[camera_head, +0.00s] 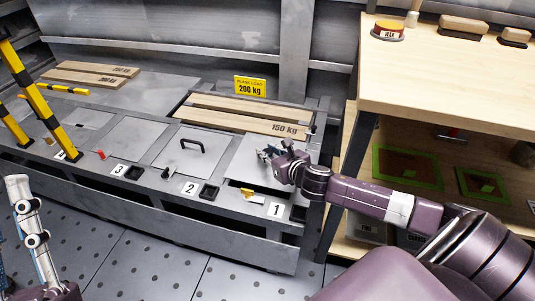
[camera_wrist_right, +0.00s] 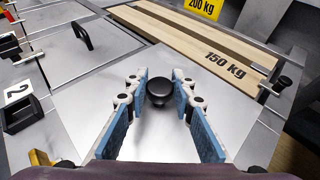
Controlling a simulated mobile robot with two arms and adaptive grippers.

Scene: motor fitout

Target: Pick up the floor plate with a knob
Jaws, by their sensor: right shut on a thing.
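The floor plate with a knob (camera_head: 252,158) is a square grey metal sheet near slot 1 on the long metal deck. It fills the middle of the right wrist view (camera_wrist_right: 165,105), and its edges look skewed against the deck there. Its round black knob (camera_wrist_right: 159,92) stands between the blue-padded fingers of my right gripper (camera_wrist_right: 158,88). My right gripper (camera_head: 270,153) is shut on the knob from above; its arm comes in from the right. My left gripper (camera_head: 25,205) is at the far left, away from the plate; its finger gap is not clear.
A plate with a black handle (camera_head: 193,151) lies left of the knob plate. Wooden planks marked 150 kg (camera_head: 235,116) lie behind, near a yellow 200 kg sign (camera_head: 250,86). A wooden workbench (camera_head: 445,80) stands at right. Yellow-black posts (camera_head: 38,95) rise at left.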

